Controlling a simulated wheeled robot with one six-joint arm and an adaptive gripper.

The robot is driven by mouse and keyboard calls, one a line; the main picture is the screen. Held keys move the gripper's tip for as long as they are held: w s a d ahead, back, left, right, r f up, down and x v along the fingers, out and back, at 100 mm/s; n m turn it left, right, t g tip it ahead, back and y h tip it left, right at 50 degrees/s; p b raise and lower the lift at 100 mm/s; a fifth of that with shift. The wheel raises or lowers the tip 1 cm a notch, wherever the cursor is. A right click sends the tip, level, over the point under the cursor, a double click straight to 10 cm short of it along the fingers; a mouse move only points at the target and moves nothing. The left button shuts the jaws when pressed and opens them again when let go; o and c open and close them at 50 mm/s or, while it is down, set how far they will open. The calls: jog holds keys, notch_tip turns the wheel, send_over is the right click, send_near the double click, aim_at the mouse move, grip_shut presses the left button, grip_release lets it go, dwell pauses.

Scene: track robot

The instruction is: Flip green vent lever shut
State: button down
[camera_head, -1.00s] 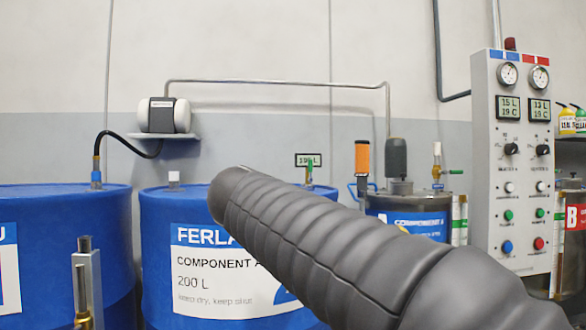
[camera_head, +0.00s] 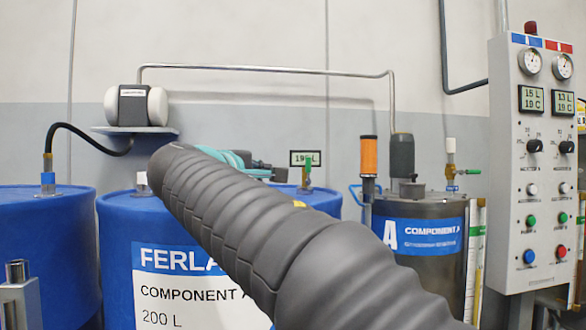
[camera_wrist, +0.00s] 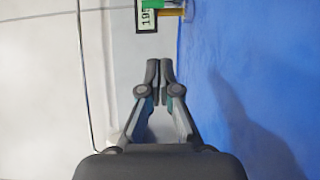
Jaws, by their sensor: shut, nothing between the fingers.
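A small green lever (camera_head: 308,166) stands upright on a fitting on top of the blue drum (camera_head: 150,215), just in front of a small display. It also shows in part at the top edge of the wrist view (camera_wrist: 155,4), above a brass fitting (camera_wrist: 172,13). My gripper (camera_head: 277,173) shows partly behind my sleeved arm in the head view, a little left of this lever. In the wrist view my gripper (camera_wrist: 159,70) is shut and empty, its fingertips apart from the lever. Another green lever (camera_head: 469,172) lies level on a valve on the dark tank.
The 19 L display (camera_head: 305,158) is behind the upright lever. An orange-topped column (camera_head: 369,157) and the dark tank (camera_head: 435,270) stand to the right, beside a control panel (camera_head: 505,190). A metal pipe (camera_head: 270,69) runs along the wall. The blue drum's side (camera_wrist: 260,60) fills the wrist view's right.

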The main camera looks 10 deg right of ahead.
aim_at(308, 169)
jog(key=shift+w+r, duration=0.15)
jog(key=shift+w, duration=0.2)
jog(key=p+x, duration=0.1)
jog(key=x, duration=0.9)
jog(key=shift+w+d, duration=0.2)
jog(key=shift+d, duration=1.05)
jog(key=shift+w+d, duration=0.15)
jog(key=shift+d, duration=0.55)
jog(key=shift+r+p, duration=0.15)
jog(key=shift+p, duration=0.3)
